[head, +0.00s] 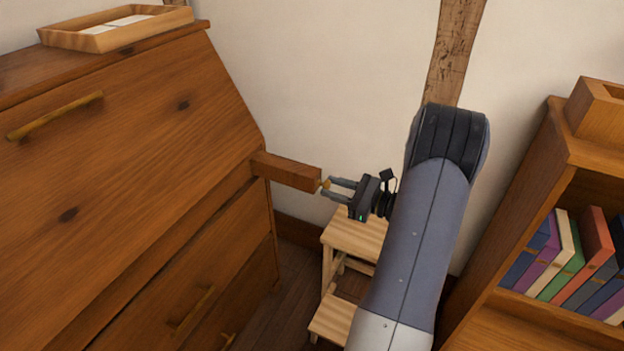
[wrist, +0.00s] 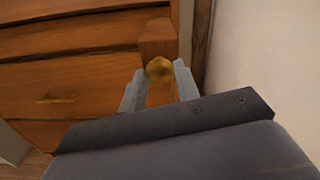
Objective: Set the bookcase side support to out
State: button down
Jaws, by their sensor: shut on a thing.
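The side support is a wooden bar (head: 288,171) that sticks out toward the right from the slant-front wooden bureau (head: 110,170). A small brass knob (head: 325,184) sits on its free end. My gripper (head: 328,187) is at that end, with its fingers shut on the knob. In the wrist view the knob (wrist: 159,69) lies between the two fingertips, and the end of the bar (wrist: 158,38) shows behind it. The bureau's slanted front with its brass handle (head: 55,115) is up against the body.
A wooden tray (head: 110,32) with papers lies on top of the bureau. A small light step stool (head: 352,238) stands below my gripper. A bookcase (head: 555,150) with several books is at the right. The pale wall is close behind.

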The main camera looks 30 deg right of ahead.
jog(key=v, duration=0.5)
jog(key=c, duration=1.1)
grip_release()
jog(key=shift+o, duration=0.2)
jog(key=shift+w, duration=0.1)
jog(key=p+v, duration=0.1)
jog(key=v, duration=1)
jog(key=shift+p, duration=0.35)
jog(key=shift+w+a, duration=0.1)
jog(key=b+x, duration=0.1)
jog(key=x, duration=1)
jog(key=shift+w+a, duration=0.15)
jog(key=shift+w, duration=0.05)
